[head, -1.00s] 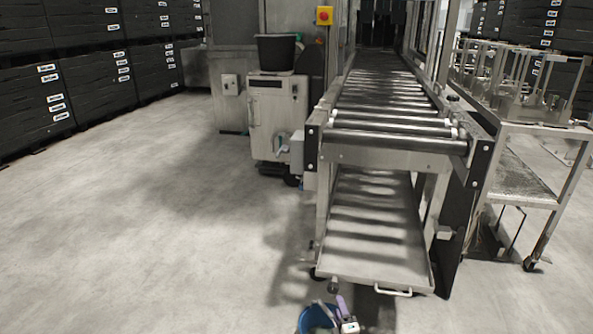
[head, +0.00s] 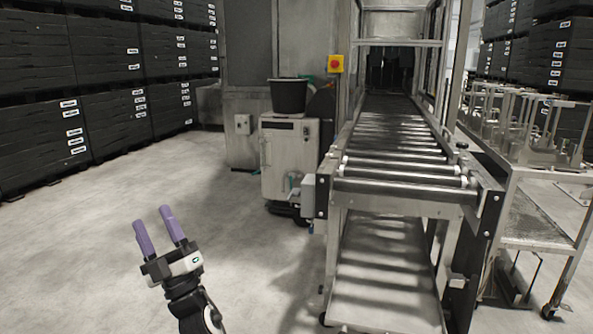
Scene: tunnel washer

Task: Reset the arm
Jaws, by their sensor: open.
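My gripper (head: 153,229) shows at the lower left of the head view, with two purple fingers pointing up and away. The fingers stand apart, with nothing between them. It is over bare concrete floor, left of the roller conveyor (head: 400,192) and touching nothing. My arm comes up from the bottom edge below it.
The conveyor runs into the metal-framed washer (head: 400,42). A grey cabinet (head: 283,165) with a black bucket (head: 288,96) on top stands left of it. A metal cart (head: 530,215) is at the right. Stacked black crates (head: 110,75) line the left. The left floor is clear.

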